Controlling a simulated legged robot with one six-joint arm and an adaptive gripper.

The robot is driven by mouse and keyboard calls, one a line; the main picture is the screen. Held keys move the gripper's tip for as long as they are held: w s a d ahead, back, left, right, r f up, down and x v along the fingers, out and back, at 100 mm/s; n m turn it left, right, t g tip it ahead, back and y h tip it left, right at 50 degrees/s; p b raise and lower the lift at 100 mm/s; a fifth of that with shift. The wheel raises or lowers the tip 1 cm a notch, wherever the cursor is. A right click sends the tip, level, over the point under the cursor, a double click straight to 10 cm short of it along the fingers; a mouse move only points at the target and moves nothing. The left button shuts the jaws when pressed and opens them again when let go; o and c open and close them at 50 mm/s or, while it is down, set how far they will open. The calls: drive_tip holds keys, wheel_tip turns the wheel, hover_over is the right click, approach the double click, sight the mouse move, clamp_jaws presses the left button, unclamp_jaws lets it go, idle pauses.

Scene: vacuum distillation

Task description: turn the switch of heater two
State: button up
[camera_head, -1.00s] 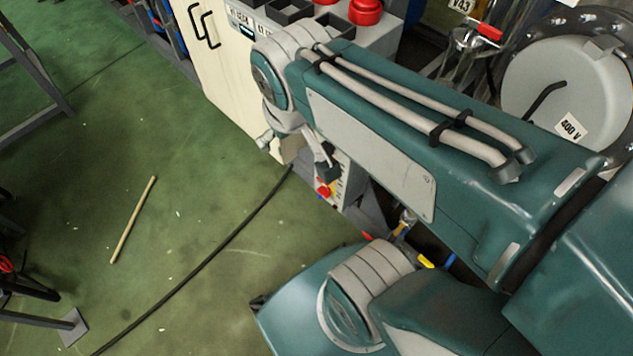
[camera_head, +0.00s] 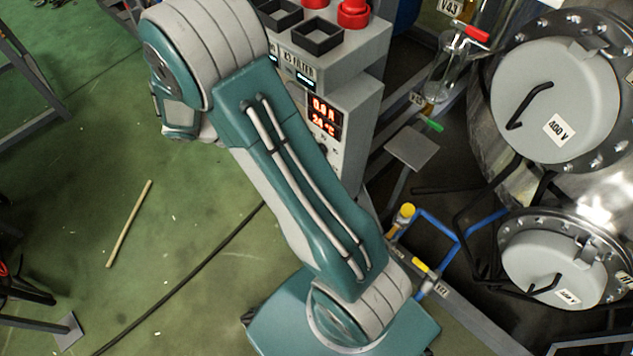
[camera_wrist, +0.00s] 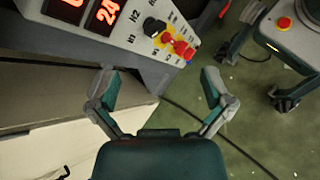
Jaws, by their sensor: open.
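In the wrist view the sloped face of a grey control panel (camera_wrist: 100,32) shows at the top, with red lit digits and labels that look like H1 and H2. A black rotary knob (camera_wrist: 153,27) sits beside these labels; I cannot tell for sure which heater it belongs to. Red knobs (camera_wrist: 180,47), at least one on a yellow base, are to its right. My gripper (camera_wrist: 160,84) is open and empty, its fingers apart below the panel and not touching it. In the head view the panel's displays (camera_head: 323,116) show, while my arm hides the gripper.
A pale cabinet side (camera_wrist: 40,130) lies at the left in the wrist view. A wheeled stand with a red button (camera_wrist: 284,23) is at the upper right. A metal vessel with a round hatch (camera_head: 556,85) stands right in the head view.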

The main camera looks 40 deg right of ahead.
drive_tip(key=s+d+f+n+t+h, duration=0.2)
drive_tip(key=f+n+t+h, duration=0.3)
drive_tip(key=f, duration=1.1)
drive_tip(key=s+d+f+n+h, duration=0.1)
drive_tip(key=d+f+n+h, duration=0.15)
drive_tip(key=f+n, duration=0.95)
drive_tip(key=d+f+m, duration=0.1)
drive_tip(key=d, duration=0.2)
drive_tip(key=d+f+m, duration=0.2)
drive_tip(key=d, duration=0.1)
drive_tip(key=d+f+m+h, duration=0.1)
drive_tip(key=d, duration=0.3)
drive_tip(key=shift+w+f+m, duration=0.25)
drive_tip(key=shift+f+m, duration=0.05)
drive_tip(key=shift+f, duration=0.05)
drive_tip(key=shift+t, duration=0.4)
drive_tip(key=shift+a, duration=0.1)
drive_tip(key=c, duration=1.1)
